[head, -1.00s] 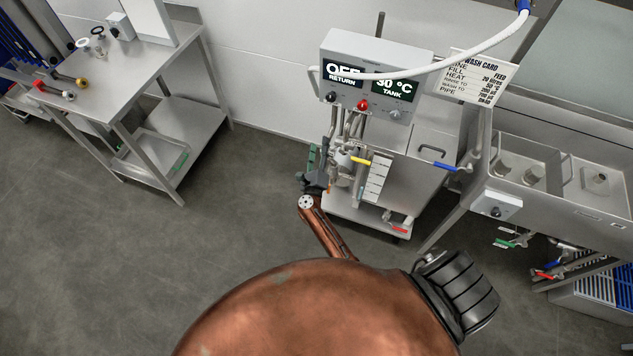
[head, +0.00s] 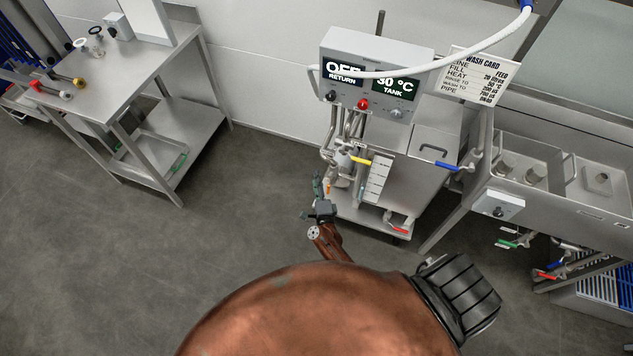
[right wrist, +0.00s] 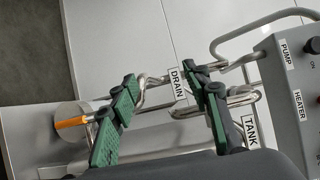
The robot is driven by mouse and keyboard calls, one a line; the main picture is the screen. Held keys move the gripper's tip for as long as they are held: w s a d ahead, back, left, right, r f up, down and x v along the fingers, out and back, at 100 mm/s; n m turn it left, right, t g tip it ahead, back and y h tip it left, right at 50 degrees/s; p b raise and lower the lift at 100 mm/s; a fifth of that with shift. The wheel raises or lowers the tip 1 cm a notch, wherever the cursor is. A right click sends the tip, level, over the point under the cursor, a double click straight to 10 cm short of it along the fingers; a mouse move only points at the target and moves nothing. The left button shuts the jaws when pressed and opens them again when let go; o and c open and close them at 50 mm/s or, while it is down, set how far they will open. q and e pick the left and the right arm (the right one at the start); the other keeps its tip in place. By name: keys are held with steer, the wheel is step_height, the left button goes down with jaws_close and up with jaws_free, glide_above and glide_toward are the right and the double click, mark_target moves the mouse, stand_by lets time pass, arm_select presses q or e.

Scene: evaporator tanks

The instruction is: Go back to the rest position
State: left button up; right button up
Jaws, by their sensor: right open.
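My right gripper (head: 320,186) is in the head view, just left of the pipework on the front of the wash unit (head: 425,165). Its fingers point up the picture, away from my body. In the right wrist view the two green-padded fingers of the right gripper (right wrist: 163,92) stand apart, with nothing held between them. Bent steel pipes with DRAIN (right wrist: 178,84) and TANK (right wrist: 250,131) labels show beyond and beside the fingers. My left gripper is not in view.
The control box (head: 376,75) reads OFF and 30 °C. A yellow-handled valve (head: 360,160) is near my right gripper. A steel table (head: 130,75) stands at left and a sink (head: 560,175) at right. The floor (head: 230,220) between table and unit is clear.

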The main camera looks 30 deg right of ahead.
steer(key=shift+f, duration=0.1)
stand_by(0.5)
steer(key=s+a+f+n+g+y, duration=0.3)
steer(key=s+f+n+g+y, duration=0.35)
steer(key=s+f+n, duration=1.4)
steer(key=s+d+f+n+g, duration=0.1)
steer(key=s+f+g, duration=0.2)
steer(key=s, duration=0.9)
steer(key=s+d+f+n+g, duration=0.1)
steer(key=s+f+g, duration=0.2)
steer(key=s+f, duration=0.5)
steer(key=s+d+f+n+g+h, duration=0.1)
steer(key=s+f, duration=0.5)
steer(key=s, duration=1.1)
steer(key=shift+s+d+f+g, duration=0.3)
steer(key=shift+d+g, duration=0.15)
steer(key=shift+g, duration=0.6)
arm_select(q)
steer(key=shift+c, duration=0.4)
arm_select(e)
steer(key=shift+c, duration=0.4)
